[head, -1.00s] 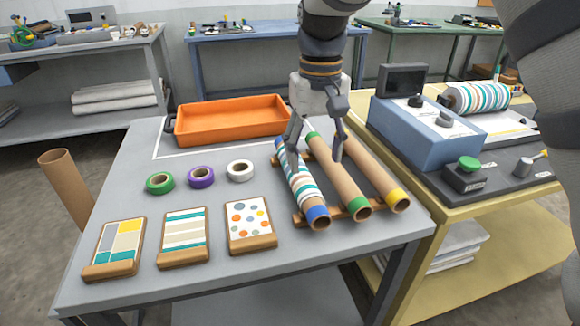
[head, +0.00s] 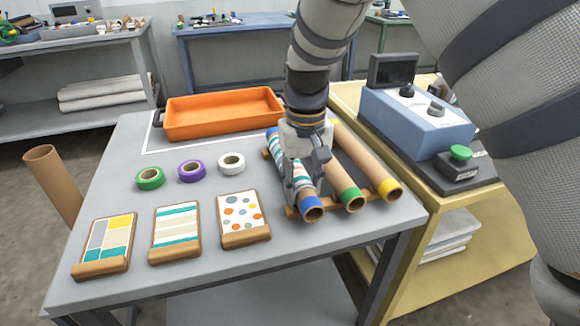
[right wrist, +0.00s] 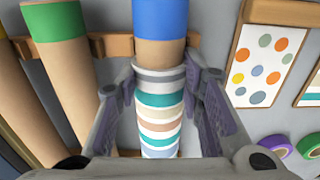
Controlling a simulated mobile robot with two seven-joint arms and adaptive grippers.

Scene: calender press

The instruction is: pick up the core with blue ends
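The core with blue ends (head: 310,203) lies leftmost on a wooden rack on the grey table, with a striped teal, white and tan sheet around its middle. In the right wrist view its blue end (right wrist: 160,18) is at the top and the stripes (right wrist: 160,110) below. My right gripper (head: 305,180) is over this core, pointing down. In the right wrist view its two fingers (right wrist: 160,82) straddle the core, one on each side, with narrow gaps showing beside it. It looks open; finger contact is not clear. My left gripper is not in view.
A green-ended core (head: 350,190) and a yellow-ended core (head: 372,165) lie to the right on the same rack (head: 292,211). Tape rolls (head: 191,171), pattern boards (head: 175,232) and an orange tray (head: 222,112) share the table. A blue machine (head: 415,120) stands right.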

